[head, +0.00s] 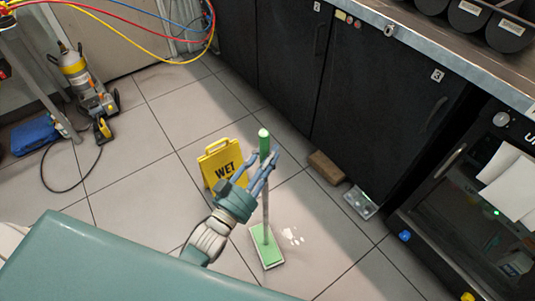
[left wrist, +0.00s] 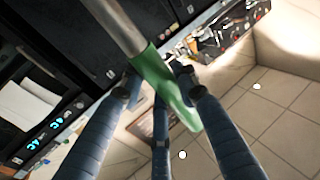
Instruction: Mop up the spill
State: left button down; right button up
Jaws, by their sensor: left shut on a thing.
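The mop stands nearly upright in the head view, with a green grip (head: 264,146), a grey pole (head: 266,208) and a flat green mop head (head: 267,247) at the floor. A small white spill (head: 291,236) lies on the tiles just right of the mop head. My left gripper (head: 262,172) is shut on the mop at its upper part. In the left wrist view its blue fingers (left wrist: 158,90) close around the green grip (left wrist: 162,85), and the grey pole (left wrist: 118,24) runs to the upper left. My right gripper is not in view.
A yellow wet-floor sign (head: 222,164) stands left of the mop. A brown block (head: 326,168) and a clear tray (head: 360,202) lie by the dark cabinets (head: 375,85). A glass-fronted fridge (head: 475,215) is at right. A vacuum (head: 86,83) and blue bag (head: 36,135) are far left.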

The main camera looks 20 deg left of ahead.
pick_arm(q)
jog(key=w+d+b, duration=0.4)
jog(key=w+d, duration=0.8)
jog(key=w, duration=0.3)
jog(key=shift+w+d+r, duration=0.2)
jog(key=shift+w, duration=0.1)
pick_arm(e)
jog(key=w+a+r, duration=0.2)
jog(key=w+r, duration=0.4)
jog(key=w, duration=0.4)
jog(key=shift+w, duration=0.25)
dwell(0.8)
pick_arm(q)
jog(key=shift+r, duration=0.1)
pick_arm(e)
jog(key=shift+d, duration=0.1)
